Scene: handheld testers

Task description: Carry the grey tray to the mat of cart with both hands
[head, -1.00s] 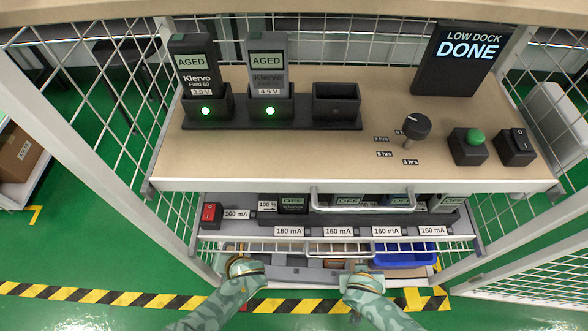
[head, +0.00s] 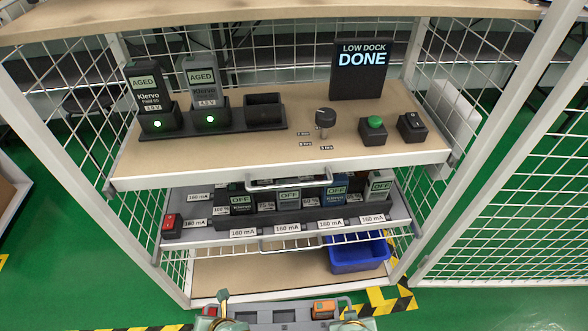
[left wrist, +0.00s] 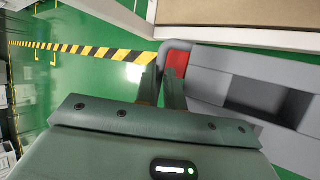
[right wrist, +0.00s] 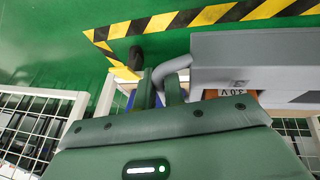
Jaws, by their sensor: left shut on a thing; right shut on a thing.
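The grey tray (head: 285,314) is at the bottom edge of the head view, in front of the rack's lowest shelf, and partly cut off. An orange device (head: 323,309) lies in its right part. My left gripper (head: 222,315) is shut on the tray's left handle; the left wrist view shows the tray (left wrist: 215,85) with a red part at that end. My right gripper (head: 350,316) is shut on its right handle; the right wrist view shows the tray's side (right wrist: 250,45). I cannot make out a cart or its mat.
The metal rack holds a top shelf (head: 250,165) with testers, a knob and a DONE display (head: 362,68). A middle shelf (head: 300,235) has several meters. A blue bin (head: 358,254) sits on the lowest shelf (head: 250,280). Mesh panels flank the rack. Green floor lies at the left.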

